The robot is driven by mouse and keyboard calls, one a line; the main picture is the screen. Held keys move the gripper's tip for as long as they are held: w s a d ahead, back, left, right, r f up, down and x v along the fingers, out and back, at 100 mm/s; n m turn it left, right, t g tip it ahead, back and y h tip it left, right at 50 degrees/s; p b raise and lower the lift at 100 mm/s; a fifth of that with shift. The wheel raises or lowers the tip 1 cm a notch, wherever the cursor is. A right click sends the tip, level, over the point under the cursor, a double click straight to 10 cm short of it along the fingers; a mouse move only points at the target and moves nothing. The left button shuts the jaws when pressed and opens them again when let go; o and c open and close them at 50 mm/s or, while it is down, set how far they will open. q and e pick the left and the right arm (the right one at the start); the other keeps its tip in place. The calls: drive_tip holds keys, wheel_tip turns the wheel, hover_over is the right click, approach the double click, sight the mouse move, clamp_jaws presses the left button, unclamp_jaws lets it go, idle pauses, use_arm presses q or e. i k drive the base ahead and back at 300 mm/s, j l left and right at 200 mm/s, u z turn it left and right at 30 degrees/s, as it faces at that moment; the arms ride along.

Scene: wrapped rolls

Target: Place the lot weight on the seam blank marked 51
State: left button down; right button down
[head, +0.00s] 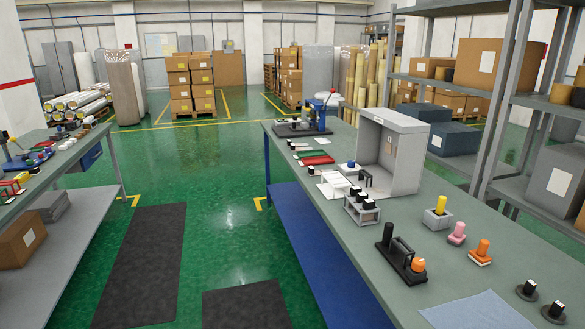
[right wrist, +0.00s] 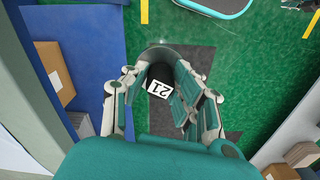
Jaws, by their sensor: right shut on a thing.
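My right gripper (right wrist: 160,78) shows only in the right wrist view. Its teal-padded fingers are shut on a dark round piece (right wrist: 158,89) with a white label that seems to read 21. The piece is held above the floor, beside the blue lower shelf. In the head view, two dark round pieces with black knobs and pale tops, one farther (head: 527,290) and one nearer (head: 557,311), stand at the right bench's near right. Several black knobs with white tops sit in a grey rack (head: 361,208). No mark 51 is readable, so I cannot tell which is the seam blank. My left gripper is not in view.
The right bench also holds a black handled fixture (head: 402,262), an orange piece (head: 482,252), a pink piece (head: 457,233), a yellow piece in a grey block (head: 438,213), a grey booth (head: 405,150) and a blue cloth (head: 470,311). Bare bench top lies between them.

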sight(322, 170)
drive_tip(key=i+j, duration=0.35)
drive_tip(key=i, duration=0.3)
drive_tip(key=i+j+z, duration=0.15)
drive_tip(key=i+j, duration=0.25)
drive_tip(key=i, duration=0.25)
drive_tip(key=i+j, duration=0.45)
drive_tip(key=i, duration=0.15)
drive_tip(key=i+l+z, duration=0.05)
